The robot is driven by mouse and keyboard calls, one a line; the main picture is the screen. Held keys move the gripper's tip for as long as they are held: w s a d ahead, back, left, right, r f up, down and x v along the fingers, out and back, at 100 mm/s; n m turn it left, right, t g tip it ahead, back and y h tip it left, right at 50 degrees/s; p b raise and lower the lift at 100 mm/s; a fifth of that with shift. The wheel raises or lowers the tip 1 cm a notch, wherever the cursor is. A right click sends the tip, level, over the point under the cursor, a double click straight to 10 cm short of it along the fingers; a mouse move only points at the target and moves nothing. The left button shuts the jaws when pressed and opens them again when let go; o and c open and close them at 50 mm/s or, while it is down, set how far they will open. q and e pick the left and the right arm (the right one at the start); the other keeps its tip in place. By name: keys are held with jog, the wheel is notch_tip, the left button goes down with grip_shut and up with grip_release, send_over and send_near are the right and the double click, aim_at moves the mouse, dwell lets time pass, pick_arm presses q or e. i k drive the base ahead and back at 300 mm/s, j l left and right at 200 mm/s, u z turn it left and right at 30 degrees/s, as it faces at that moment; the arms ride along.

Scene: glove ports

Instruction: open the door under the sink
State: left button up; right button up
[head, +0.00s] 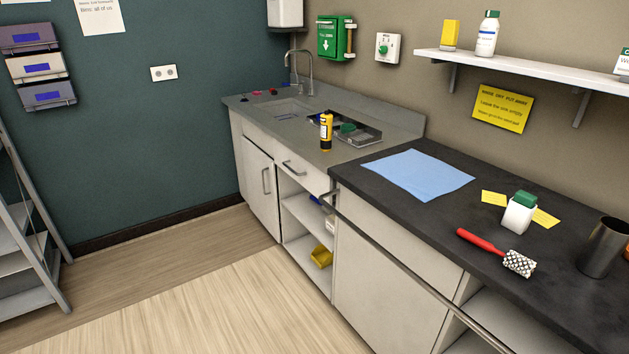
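The sink (284,110) is set in the grey counter at the back, with a tall curved tap (311,72) behind it. The white door under the sink (259,189) is on the front of that cabinet and looks shut. It has an upright metal bar handle (266,181) near its right edge. Neither of my grippers shows in the head view.
Open shelves right of the door hold a yellow bin (321,257). A black worktop (440,205) with a long front rail (420,282) runs along the right. A metal shelf rack (28,235) stands at left. The floor (190,285) between is clear.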

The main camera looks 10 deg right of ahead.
aim_at(257, 190)
jog(key=i+j+z, duration=0.15)
jog(key=z, duration=0.2)
jog(key=i+j+z, duration=0.5)
jog(key=z, duration=0.25)
